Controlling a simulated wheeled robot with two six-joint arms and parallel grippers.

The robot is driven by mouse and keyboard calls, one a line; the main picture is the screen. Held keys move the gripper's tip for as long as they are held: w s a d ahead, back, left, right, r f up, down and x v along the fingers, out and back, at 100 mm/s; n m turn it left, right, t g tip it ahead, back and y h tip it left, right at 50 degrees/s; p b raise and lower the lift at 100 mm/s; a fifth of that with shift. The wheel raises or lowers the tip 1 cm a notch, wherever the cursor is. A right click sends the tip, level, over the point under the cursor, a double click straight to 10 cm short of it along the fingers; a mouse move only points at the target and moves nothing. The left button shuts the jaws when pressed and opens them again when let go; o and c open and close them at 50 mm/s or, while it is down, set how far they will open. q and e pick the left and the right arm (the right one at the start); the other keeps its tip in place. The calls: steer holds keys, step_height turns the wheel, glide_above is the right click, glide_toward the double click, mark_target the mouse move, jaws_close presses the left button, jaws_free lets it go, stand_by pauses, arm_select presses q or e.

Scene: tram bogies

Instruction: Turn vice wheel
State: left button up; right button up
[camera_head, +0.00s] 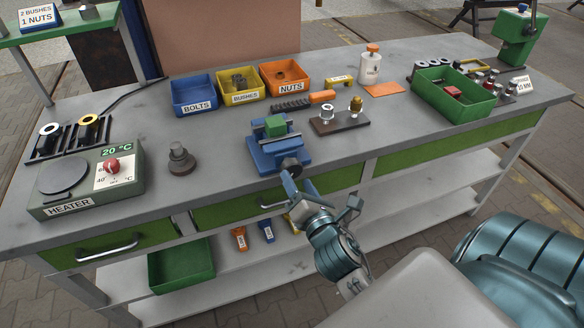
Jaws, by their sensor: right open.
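The blue vice (266,151) stands on the grey workbench near its front edge. A green block (275,125) sits at the top of it, between its jaws as far as I can tell. The dark vice wheel (290,170) is on the front of the vice, facing the bench edge. My right gripper (320,196) is open, just in front of the bench edge and a little below and right of the wheel. It looks close to the wheel, but I cannot tell whether a finger touches it. My left gripper is not in view.
Bolts (194,109), bushes (240,98) and nuts (286,91) bins stand behind the vice. A heater (52,209) and a dark stepped part (181,170) are to the left. A stand with two fittings (340,125) and a green crate (483,108) are to the right.

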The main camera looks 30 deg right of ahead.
mark_target(293, 173)
steer(key=shift+p+x, duration=0.3)
steer(key=shift+x, duration=2.05)
steer(key=c, duration=0.7)
steer(key=shift+m, duration=0.4)
